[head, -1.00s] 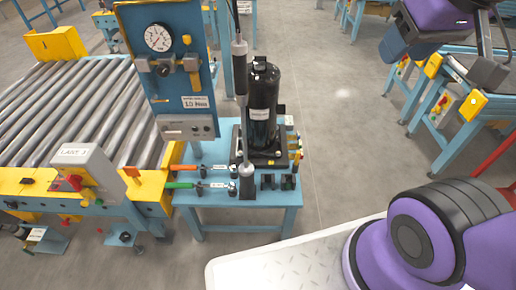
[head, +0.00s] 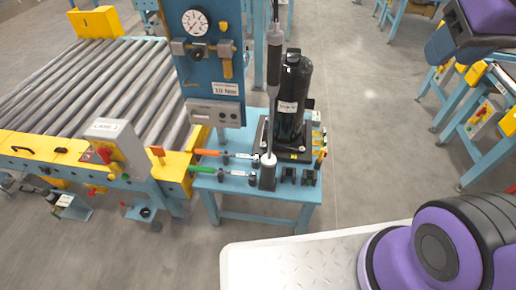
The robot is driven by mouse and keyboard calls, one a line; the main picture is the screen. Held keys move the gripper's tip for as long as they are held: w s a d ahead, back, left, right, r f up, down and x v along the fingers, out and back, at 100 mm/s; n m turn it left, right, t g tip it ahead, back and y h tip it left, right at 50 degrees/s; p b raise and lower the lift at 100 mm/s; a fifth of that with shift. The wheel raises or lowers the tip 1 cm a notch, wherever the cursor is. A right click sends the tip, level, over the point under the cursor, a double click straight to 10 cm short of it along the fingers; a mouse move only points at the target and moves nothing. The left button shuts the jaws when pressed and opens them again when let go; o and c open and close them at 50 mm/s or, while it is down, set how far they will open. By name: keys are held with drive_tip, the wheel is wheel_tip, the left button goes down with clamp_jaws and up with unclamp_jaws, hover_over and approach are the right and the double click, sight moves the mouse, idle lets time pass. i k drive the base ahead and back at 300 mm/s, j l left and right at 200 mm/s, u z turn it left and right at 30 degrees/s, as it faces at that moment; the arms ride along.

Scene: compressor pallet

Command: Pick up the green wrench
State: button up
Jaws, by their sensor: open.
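The green wrench (head: 204,169) lies at the left front of a small blue table (head: 237,184). Its green handle points left and its metal shaft runs right toward a dark holder. An orange-handled wrench (head: 207,152) lies parallel just behind it. My gripper is not in view; only purple and black parts of my arm show at the right.
A black compressor cylinder (head: 293,97) stands on the table, right of a hanging tool (head: 274,60). A blue gauge panel (head: 208,55) rises behind the wrenches. A roller conveyor (head: 80,90) adjoins on the left. Grey floor is clear right of the table.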

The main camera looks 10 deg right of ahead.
sight(253, 176)
drive_tip(key=j+z, duration=0.2)
drive_tip(key=j, duration=0.75)
drive_tip(key=k+j+z, duration=0.1)
drive_tip(key=j+z, duration=0.15)
drive_tip(key=j, duration=0.75)
